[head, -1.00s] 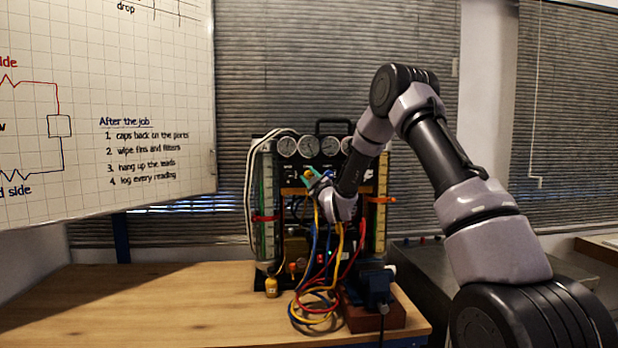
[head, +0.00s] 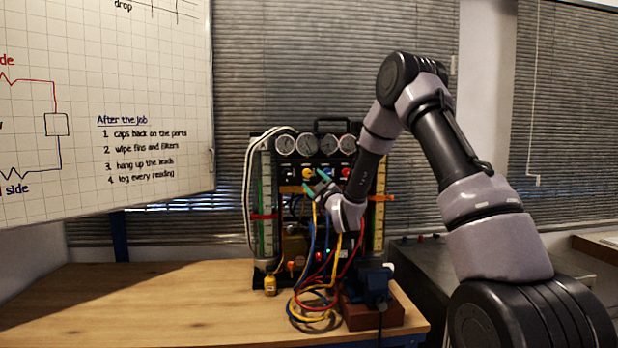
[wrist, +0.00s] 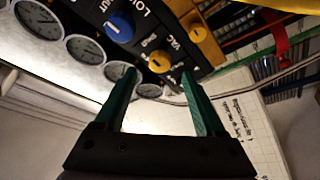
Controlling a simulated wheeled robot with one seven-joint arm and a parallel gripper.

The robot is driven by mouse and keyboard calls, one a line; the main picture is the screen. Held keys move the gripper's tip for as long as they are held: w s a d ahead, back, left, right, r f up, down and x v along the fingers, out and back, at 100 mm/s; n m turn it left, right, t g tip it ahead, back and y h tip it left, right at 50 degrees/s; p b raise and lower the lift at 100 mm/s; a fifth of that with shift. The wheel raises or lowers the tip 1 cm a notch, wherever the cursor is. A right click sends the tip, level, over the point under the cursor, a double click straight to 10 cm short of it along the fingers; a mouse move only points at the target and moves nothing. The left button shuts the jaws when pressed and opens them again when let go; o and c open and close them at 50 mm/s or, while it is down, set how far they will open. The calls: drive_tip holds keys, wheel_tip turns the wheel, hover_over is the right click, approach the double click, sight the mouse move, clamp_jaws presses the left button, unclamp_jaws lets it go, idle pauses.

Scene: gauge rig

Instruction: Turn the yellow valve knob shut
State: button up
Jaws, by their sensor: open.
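The yellow valve knob (head: 308,173) sits on the dark front panel of the gauge rig, below the row of dials. It also shows in the wrist view (wrist: 159,62), with a pale pointer line and lettering beside it. My gripper (head: 317,183) has two green fingers and is open and empty. In the wrist view the gripper (wrist: 159,74) points at the panel, with the yellow knob in line with the gap between the fingertips. The knob appears just beyond the tips; I cannot tell the exact gap. A blue knob (wrist: 120,28) is beside it on the panel.
Round gauges (head: 305,146) line the rig's top. A red knob (head: 347,171) is to the right. Yellow, blue and red hoses (head: 318,300) hang below my gripper and coil on the bench. The left bench (head: 150,300) is clear.

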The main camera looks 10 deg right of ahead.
drive_tip(key=v, duration=0.5)
drive_tip(key=s+d+r+m+g+h, duration=0.5)
drive_tip(key=s+d+r+m, duration=0.25)
drive_tip(key=s+r, duration=0.3)
drive_tip(key=s+d+m+g+y, duration=0.1)
drive_tip(key=s+m+g, duration=0.7)
drive_tip(key=s, duration=2.3)
drive_tip(key=shift+s+f+m, duration=0.25)
drive_tip(key=shift+s+m, duration=0.05)
drive_tip(key=shift+m, duration=0.25)
drive_tip(key=shift+w, duration=0.1)
